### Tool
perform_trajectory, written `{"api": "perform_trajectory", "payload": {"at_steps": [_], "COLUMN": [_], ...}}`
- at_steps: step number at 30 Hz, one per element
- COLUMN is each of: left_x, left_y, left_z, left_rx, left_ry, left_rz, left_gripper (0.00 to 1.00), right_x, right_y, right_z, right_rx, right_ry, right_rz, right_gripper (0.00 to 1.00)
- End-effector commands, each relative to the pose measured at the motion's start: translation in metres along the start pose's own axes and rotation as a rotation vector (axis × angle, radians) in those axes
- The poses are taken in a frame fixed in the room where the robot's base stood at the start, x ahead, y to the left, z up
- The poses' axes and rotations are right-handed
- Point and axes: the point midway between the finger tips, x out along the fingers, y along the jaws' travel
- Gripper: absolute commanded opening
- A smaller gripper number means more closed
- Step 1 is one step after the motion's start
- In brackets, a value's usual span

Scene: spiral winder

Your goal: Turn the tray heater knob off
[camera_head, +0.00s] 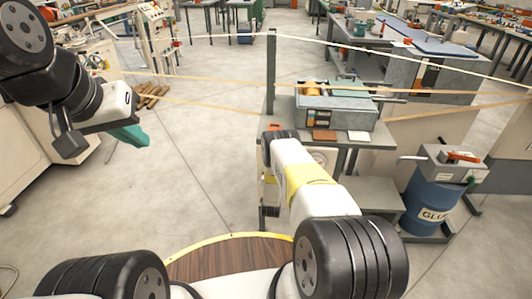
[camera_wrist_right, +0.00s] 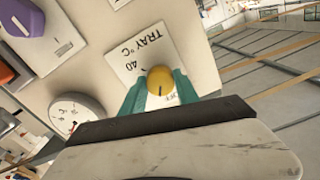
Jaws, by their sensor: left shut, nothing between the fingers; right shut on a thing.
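The tray heater knob (camera_wrist_right: 160,78) is a round yellow knob on a white plate marked "TRAY °C" (camera_wrist_right: 142,50) in the right wrist view. A "40" mark is readable on the plate, and small lettering by the knob is partly covered. A dark line on the knob points toward the bottom of the picture. My right gripper (camera_wrist_right: 161,86) has its green fingers on either side of the knob and is shut on it. In the head view my right arm hides this gripper and the knob. My left gripper (camera_head: 134,135) is shut and empty, raised at the left.
A round dial gauge (camera_wrist_right: 75,115) and a purple knob (camera_wrist_right: 10,70) sit near the tray knob. In the head view, a blue glue drum (camera_head: 430,200) stands right of the grey machine table (camera_head: 360,135). Taut bands cross above. Floor at centre left is clear.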

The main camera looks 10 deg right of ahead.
Motion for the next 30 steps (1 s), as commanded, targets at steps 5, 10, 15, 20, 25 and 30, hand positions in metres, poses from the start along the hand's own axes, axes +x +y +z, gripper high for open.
{"api": "perform_trajectory", "payload": {"at_steps": [5,10,15,20,25,30], "left_x": [0.0000,0.0000,0.0000,0.0000,0.0000,0.0000], "left_y": [0.0000,0.0000,0.0000,0.0000,0.0000,0.0000], "left_z": [0.0000,0.0000,0.0000,0.0000,0.0000,0.0000], "left_rx": [0.000,0.000,0.000,0.000,0.000,0.000], "left_ry": [0.000,0.000,0.000,0.000,0.000,0.000], "left_rz": [0.000,0.000,0.000,0.000,0.000,0.000], "left_gripper": [0.00,0.00,0.00,0.00,0.00,0.00], "right_x": [-0.0008,-0.0010,-0.0011,-0.0012,-0.0013,-0.0013], "right_y": [-0.0014,-0.0007,0.0003,0.0007,0.0011,0.0013], "right_z": [0.0016,0.0018,0.0021,0.0020,0.0021,0.0021], "right_rx": [-0.164,-0.300,-0.407,-0.477,-0.517,-0.532], "right_ry": [-0.004,-0.004,-0.005,-0.005,-0.006,-0.006], "right_rz": [-0.004,-0.004,-0.003,-0.002,-0.002,-0.002], "right_gripper": [0.00,0.00,0.00,0.00,0.00,0.00]}}
